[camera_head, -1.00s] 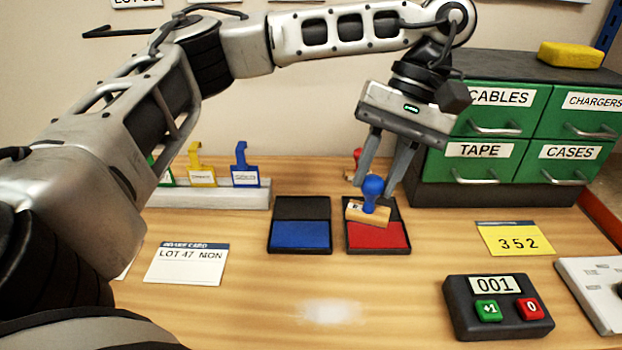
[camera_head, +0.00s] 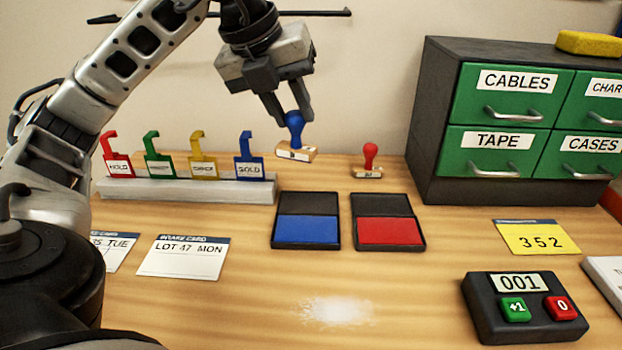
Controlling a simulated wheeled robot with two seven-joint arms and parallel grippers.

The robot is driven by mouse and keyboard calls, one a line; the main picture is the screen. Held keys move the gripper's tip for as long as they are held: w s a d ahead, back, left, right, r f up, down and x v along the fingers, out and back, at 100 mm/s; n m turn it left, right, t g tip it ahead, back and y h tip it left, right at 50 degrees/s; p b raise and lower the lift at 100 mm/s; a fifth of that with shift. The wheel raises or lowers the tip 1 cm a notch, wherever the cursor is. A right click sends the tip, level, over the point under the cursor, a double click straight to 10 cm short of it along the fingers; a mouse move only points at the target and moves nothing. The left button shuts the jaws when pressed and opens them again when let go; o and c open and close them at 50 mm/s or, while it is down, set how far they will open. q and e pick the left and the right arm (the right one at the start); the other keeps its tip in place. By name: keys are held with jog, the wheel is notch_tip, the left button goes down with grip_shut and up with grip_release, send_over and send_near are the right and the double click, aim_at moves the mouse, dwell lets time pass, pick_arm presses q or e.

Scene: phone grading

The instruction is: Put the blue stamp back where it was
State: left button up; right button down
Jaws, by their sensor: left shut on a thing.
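My left gripper (camera_head: 291,112) is shut on the blue stamp (camera_head: 295,128), gripping its blue knob from above. The stamp's wooden block hangs slightly tilted at the back of the table, above and behind the blue ink pad (camera_head: 307,230). I cannot tell for sure whether its base touches the table. The red stamp (camera_head: 369,160) stands upright to its right, behind the red ink pad (camera_head: 388,230). Both pads lie open. My right gripper is not in view.
A rail (camera_head: 190,190) with red, green, yellow and blue tags stands to the left. A green drawer cabinet (camera_head: 432,120) stands at the right. Two cards, one of them the LOT 47 card (camera_head: 184,260), a yellow 352 card (camera_head: 537,238) and a counter (camera_head: 524,308) lie in front.

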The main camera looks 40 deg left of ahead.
pick_arm(q)
jog(key=n, duration=0.1)
jog(key=a+n, duration=0.1)
jog(key=y, duration=0.1)
jog(key=shift+s+a+r+n, duration=0.2)
jog(key=shift+s+r+n, duration=0.1)
jog(key=shift+n, duration=0.1)
jog(key=shift+w+a+n, duration=0.1)
jog(key=shift+a+n, duration=0.1)
jog(key=shift+n, duration=0.1)
jog(key=shift+w+a+f+p, duration=0.2)
jog(key=shift+w+a+f, duration=0.8)
jog(key=shift+w+f, duration=1.1)
jog(key=shift+w+a+f+p, duration=0.2)
jog(key=shift+w+a+f, duration=0.75)
jog(key=shift+w+f, duration=1.15)
jog(key=shift+w+a+f+p, duration=0.2)
jog(key=shift+w+a+f, duration=0.8)
jog(key=shift+w+f, duration=1.1)
jog(key=shift+s+f, duration=0.15)
jog(key=shift+f, duration=0.05)
jog(key=shift+f, duration=0.15)
jog(key=o, duration=0.8)
